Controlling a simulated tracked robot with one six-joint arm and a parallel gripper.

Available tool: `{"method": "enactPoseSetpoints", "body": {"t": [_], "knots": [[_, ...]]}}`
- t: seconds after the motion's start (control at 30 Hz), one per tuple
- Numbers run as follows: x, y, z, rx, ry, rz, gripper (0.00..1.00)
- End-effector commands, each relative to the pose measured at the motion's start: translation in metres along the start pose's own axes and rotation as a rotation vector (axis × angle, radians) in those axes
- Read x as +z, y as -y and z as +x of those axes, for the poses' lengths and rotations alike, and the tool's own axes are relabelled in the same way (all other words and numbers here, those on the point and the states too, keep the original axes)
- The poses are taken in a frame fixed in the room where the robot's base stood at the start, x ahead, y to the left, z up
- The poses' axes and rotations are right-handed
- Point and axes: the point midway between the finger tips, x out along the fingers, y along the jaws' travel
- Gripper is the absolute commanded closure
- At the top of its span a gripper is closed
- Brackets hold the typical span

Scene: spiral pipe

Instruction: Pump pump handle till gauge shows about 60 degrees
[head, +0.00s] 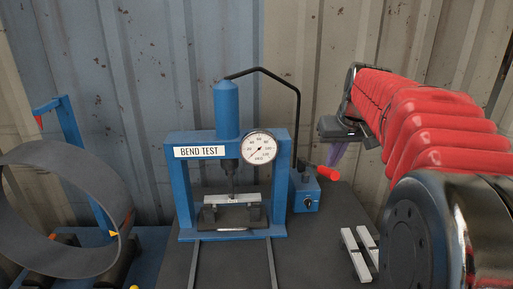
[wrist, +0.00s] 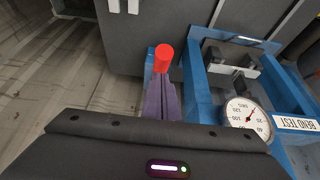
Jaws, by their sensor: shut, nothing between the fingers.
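The pump (head: 306,196) is a small blue block right of the bend-test press, with a red-tipped handle (head: 324,173) sticking out to the right. The red handle also shows in the wrist view (wrist: 163,58), just past my fingertips; I cannot tell whether they touch. My gripper (head: 335,157) has purple fingers, shut and empty, above and right of the handle in the head view. The fingers also show in the wrist view (wrist: 161,95). The round white gauge (head: 260,147) is on the press; its needle points to the lower left, near the low end. It also shows in the wrist view (wrist: 246,116).
The blue press frame (head: 184,190) holds a metal sample (head: 231,198) on dark supports. A black hose (head: 297,105) arches from the cylinder to the pump. Pale metal bars (head: 357,254) lie on the right of the dark table. A large dark ring (head: 20,155) stands at the left.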

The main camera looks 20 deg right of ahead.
Motion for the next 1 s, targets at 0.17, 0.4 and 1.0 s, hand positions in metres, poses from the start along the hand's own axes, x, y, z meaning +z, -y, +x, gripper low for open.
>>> {"method": "enactPoseSetpoints", "body": {"t": [0.17,0.4,1.0], "knots": [[0.003,0.0,0.007,-0.001,0.001,0.0,1.0],[0.006,0.0,0.011,-0.001,0.001,0.0,1.0],[0.037,0.0,0.045,-0.001,0.003,0.001,1.0]]}}
